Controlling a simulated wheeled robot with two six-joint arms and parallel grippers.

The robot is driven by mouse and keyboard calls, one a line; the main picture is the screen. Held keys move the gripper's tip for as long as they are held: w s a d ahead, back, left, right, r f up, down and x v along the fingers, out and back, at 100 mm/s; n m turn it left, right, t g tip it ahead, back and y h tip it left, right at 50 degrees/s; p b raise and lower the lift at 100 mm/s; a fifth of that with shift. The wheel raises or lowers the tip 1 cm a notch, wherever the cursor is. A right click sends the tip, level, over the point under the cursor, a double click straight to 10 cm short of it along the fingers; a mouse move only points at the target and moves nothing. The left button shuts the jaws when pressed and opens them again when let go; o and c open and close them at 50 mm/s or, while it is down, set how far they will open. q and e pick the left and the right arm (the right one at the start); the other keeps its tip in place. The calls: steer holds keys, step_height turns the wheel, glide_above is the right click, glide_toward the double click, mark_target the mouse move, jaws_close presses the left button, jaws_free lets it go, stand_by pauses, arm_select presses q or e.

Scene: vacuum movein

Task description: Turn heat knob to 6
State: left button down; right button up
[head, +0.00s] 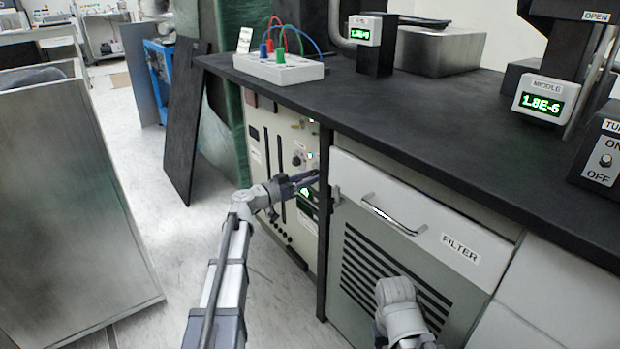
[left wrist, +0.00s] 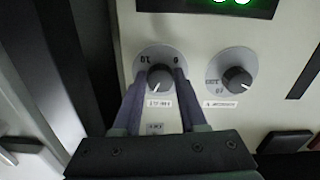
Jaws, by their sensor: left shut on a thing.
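My left gripper (head: 308,180) reaches the pale control panel (head: 283,152) left of the filter cabinet. In the left wrist view my left gripper (left wrist: 159,78) has one finger on each side of a dark round knob (left wrist: 160,77) and is shut on it. The knob sits on a grey dial with upside-down marks "10" at upper left and "0" at upper right. Its white pointer line points down and slightly left in that view. The label below the dial is too small to read surely. My right arm shows at the lower right of the head view; its fingers are hidden.
A second knob (left wrist: 237,79) on its own dial stands to the right. A green-lit display (left wrist: 232,3) is at the top. The filter cabinet (head: 405,240) with a metal handle is close beside my left gripper. The dark countertop (head: 430,120) overhangs the panel.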

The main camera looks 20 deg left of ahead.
arm_select(q)
steer(key=shift+c, duration=2.2)
jaws_free()
steer(key=v, duration=0.8)
